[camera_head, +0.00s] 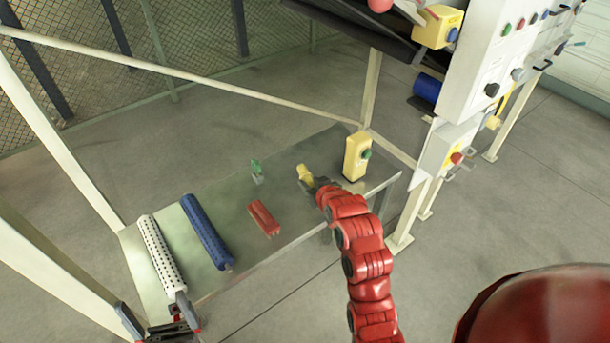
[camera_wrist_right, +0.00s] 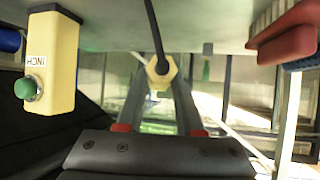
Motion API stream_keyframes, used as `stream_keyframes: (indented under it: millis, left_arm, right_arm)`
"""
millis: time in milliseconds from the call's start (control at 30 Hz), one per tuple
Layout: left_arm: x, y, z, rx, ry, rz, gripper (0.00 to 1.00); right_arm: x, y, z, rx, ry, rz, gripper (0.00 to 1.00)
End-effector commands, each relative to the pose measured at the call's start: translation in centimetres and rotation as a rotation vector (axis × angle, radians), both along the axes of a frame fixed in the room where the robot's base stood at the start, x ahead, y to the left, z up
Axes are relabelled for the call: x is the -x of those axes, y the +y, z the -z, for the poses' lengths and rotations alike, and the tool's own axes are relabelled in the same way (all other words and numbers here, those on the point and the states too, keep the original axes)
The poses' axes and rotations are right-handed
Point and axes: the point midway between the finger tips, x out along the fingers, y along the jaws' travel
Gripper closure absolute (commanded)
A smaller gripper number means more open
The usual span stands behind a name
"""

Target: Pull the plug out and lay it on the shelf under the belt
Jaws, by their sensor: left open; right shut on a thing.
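The yellow plug (camera_head: 305,173) is at the tip of my right gripper (camera_head: 314,182), over the right half of the grey shelf (camera_head: 240,200). The right wrist view shows the yellow plug (camera_wrist_right: 161,71) with a hexagonal face between the fingertips of my right gripper (camera_wrist_right: 162,75), which is shut on it. A black cord runs from the plug to the top edge there. I cannot tell whether the plug touches the shelf. My left gripper (camera_head: 158,315) is open and empty at the shelf's near left corner, by the end of the white roller.
On the shelf are a white perforated roller (camera_head: 160,253), a blue roller (camera_head: 206,230), a red bar (camera_head: 263,217), a small green object (camera_head: 257,170) and a yellow button box (camera_head: 356,157). Pale frame posts border the shelf. A control panel (camera_head: 495,60) stands at upper right, beside the dark belt.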

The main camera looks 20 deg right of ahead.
Motion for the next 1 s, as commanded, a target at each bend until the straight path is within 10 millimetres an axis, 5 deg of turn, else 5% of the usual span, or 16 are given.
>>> stream_keyframes:
  millis: [533,1000]
  left_arm:
    - [0.0,0.0,0.6,0.0,0.0,0.0,0.03]
    - [0.0,0.0,3.2,0.0,0.0,0.0,0.03]
  right_arm:
    - [0.0,0.0,0.1,-0.01,0.0,-0.002,1.0]
    - [0.0,0.0,4.8,-0.01,0.004,-0.003,1.0]
